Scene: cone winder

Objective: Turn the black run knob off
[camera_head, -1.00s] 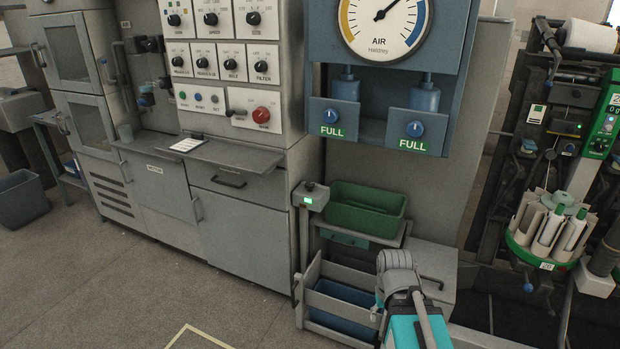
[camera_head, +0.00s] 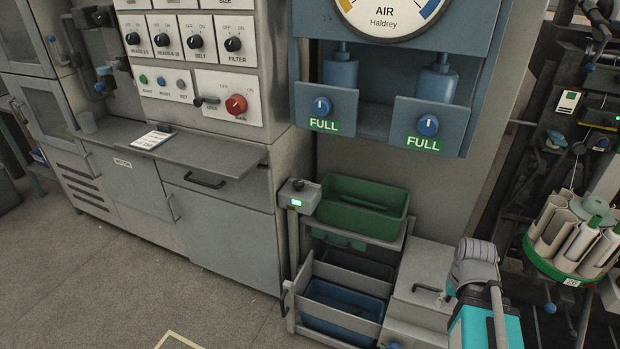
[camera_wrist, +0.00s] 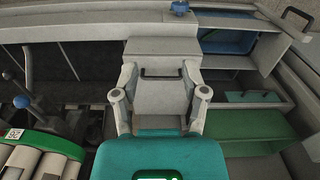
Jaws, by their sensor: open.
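No "run" label is readable, so I cannot tell which black knob is the run knob. A small grey box (camera_head: 301,200) with a black knob (camera_head: 298,184) on top and a lit green window stands at the left corner of the crate rack. Other black knobs, such as the filter knob (camera_head: 233,44), sit on the wall panel at upper left. My gripper (camera_wrist: 160,75) is open and empty in the wrist view, with a grey handled box beyond its fingers. In the head view my arm is at lower right, apart from all these knobs.
A green crate (camera_head: 361,188) sits above a blue crate (camera_head: 345,298) in the rack. The blue dispenser unit (camera_head: 365,125) with two "FULL" knobs overhangs them. A winder with white tubes (camera_head: 575,236) stands at right. The floor (camera_head: 120,265) at left front is clear.

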